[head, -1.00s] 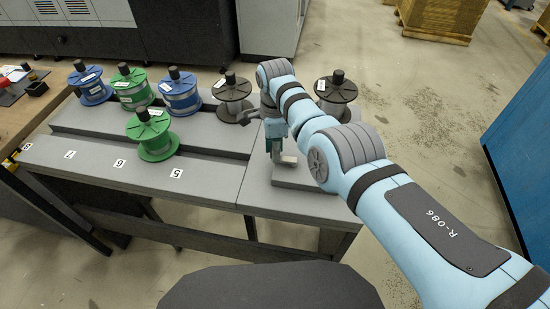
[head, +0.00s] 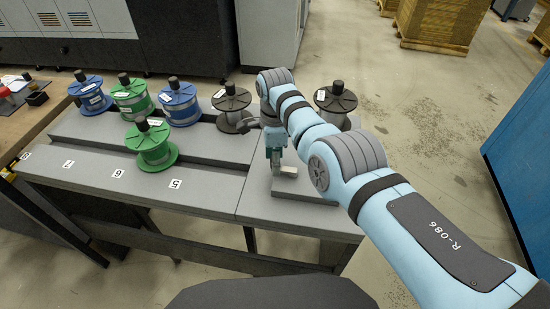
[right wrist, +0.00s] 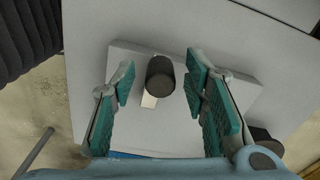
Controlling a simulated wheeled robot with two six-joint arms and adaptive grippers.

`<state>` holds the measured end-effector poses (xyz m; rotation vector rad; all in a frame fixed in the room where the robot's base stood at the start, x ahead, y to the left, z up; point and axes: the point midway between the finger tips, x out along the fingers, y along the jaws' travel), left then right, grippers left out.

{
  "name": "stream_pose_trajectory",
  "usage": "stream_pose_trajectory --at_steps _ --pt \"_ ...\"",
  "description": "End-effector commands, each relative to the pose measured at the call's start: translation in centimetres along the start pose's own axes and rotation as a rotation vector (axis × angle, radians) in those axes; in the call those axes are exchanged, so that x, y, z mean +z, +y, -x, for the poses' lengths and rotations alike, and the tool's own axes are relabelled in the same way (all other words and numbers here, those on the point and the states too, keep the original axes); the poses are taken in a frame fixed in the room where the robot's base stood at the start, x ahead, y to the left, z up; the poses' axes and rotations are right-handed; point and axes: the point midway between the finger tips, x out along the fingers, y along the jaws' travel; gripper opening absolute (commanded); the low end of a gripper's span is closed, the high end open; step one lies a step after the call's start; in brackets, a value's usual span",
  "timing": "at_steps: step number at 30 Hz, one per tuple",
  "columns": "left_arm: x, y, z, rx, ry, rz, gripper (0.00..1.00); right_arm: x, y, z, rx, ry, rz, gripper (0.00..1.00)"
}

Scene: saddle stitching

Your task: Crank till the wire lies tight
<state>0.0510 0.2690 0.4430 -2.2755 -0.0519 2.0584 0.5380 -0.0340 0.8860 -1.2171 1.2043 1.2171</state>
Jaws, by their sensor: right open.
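My right gripper (head: 277,156) is over the right section of the grey bench in the head view, pointing down. In the right wrist view its teal-padded fingers are open, one on each side of a dark cylindrical knob (right wrist: 160,76). The knob appears apart from both pads. A pale strip (right wrist: 149,101), likely part of the crank, shows below the knob. In the head view a light metal piece (head: 288,171) shows beside the fingertips, above a grey base plate. The wire cannot be made out. My left gripper is not in view.
Blue, green and dark spools (head: 232,107) stand on the bench (head: 110,190), left of my arm. Another dark spool (head: 336,101) stands behind my arm. A blue panel (head: 520,150) is at the right.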

Motion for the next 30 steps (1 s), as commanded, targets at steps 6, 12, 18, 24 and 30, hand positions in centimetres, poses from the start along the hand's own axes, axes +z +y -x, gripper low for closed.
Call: stream_pose_trajectory --at_steps 6,12,18,24,30 --pt "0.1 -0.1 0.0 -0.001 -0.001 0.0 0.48 0.1 -0.1 2.5 -0.005 -0.002 0.0 0.41" --pt "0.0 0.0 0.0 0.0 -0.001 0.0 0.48 0.0 -0.1 8.3 -0.005 0.0 0.0 0.41" --pt "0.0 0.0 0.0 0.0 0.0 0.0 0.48 0.0 0.0 11.7 -0.001 0.0 -0.001 0.41" --pt "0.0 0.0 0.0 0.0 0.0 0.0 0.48 0.0 0.0 12.0 0.001 0.0 0.0 0.41" --pt "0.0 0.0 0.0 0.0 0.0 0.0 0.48 0.0 0.0 12.0 0.0 0.0 0.0 0.41"
